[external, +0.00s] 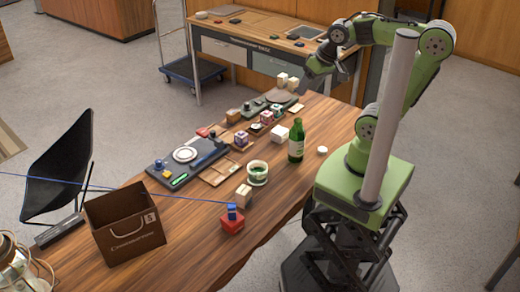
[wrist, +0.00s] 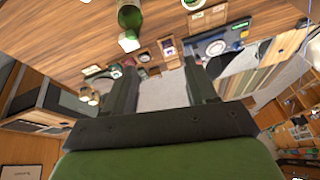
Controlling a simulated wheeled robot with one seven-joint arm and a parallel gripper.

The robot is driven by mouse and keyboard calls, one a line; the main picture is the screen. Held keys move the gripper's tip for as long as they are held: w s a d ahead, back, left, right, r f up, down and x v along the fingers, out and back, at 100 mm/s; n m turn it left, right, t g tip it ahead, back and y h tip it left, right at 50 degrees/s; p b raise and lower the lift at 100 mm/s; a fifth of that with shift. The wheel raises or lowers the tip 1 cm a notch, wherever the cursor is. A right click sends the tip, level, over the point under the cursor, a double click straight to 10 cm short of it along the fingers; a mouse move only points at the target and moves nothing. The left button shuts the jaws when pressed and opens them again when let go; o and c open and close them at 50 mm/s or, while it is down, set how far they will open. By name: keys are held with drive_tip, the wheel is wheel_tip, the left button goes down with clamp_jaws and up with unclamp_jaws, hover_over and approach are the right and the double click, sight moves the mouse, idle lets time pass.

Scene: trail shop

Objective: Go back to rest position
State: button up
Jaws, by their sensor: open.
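My gripper (external: 318,66) is raised above the far end of the wooden counter (external: 190,240) in the external view. My green arm is folded up over its base at the right. In the wrist view my gripper (wrist: 166,88) shows two dark fingers set wide apart, with only grey floor and counter between them. It is open and holds nothing. No object touches the fingers in the wrist view.
A green bottle (external: 296,138) stands on the counter near my base, beside a white cup (external: 257,173). A desk (external: 262,45) stands behind.

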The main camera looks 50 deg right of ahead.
drive_tip(key=s+d+f+n+t, duration=0.1)
drive_tip(key=s+d, duration=0.3)
drive_tip(key=s, duration=0.1)
drive_tip(key=shift+d+n+h, duration=0.3)
drive_tip(key=shift+d+h, duration=0.05)
drive_tip(key=shift+h, duration=0.05)
